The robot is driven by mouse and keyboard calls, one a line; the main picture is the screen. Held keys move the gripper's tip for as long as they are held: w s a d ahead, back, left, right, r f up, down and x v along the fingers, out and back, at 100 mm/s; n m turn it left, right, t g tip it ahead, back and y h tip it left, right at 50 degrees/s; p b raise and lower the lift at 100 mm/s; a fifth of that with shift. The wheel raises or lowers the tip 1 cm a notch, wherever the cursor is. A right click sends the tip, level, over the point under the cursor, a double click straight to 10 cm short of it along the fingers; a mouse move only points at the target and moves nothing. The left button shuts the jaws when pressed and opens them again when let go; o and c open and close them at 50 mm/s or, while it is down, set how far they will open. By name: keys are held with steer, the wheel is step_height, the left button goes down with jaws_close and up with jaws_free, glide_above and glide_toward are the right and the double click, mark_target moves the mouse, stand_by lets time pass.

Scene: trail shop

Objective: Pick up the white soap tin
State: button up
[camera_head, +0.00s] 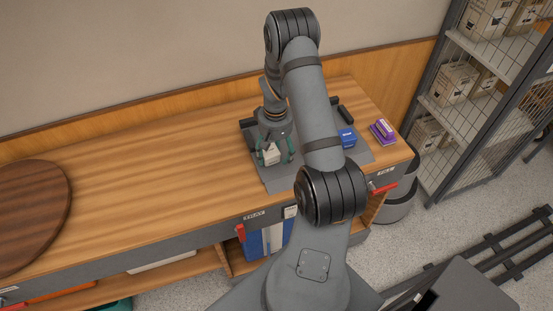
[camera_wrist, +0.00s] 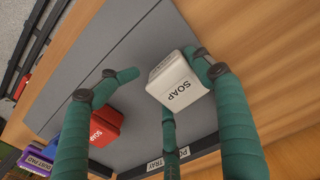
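The white soap tin (camera_wrist: 178,86), a small box with rounded edges lettered SOAP, sits on the grey mat (camera_wrist: 120,45). In the head view the white soap tin (camera_head: 271,156) is between the teal fingers of my gripper (camera_head: 275,155). In the wrist view my gripper (camera_wrist: 168,85) has its fingers spread around the tin. The right finger's tip lies against or just over the tin's edge, and I cannot tell if it touches. The left finger's tip is apart from the tin. A third finger comes up at its lower side.
A red tin lettered SOAP (camera_wrist: 105,126) stands near the left finger. A blue box (camera_head: 346,138) and a purple pack (camera_head: 383,132) lie to the right on the counter. A round brown board (camera_head: 35,215) is at the far left. The counter's middle (camera_head: 160,160) is clear.

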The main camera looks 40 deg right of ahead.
steer(key=shift+s+r, duration=0.1)
steer(key=shift+c, duration=0.5)
steer(key=c, duration=0.9)
steer(key=shift+o, duration=0.2)
steer(key=shift+d, duration=0.1)
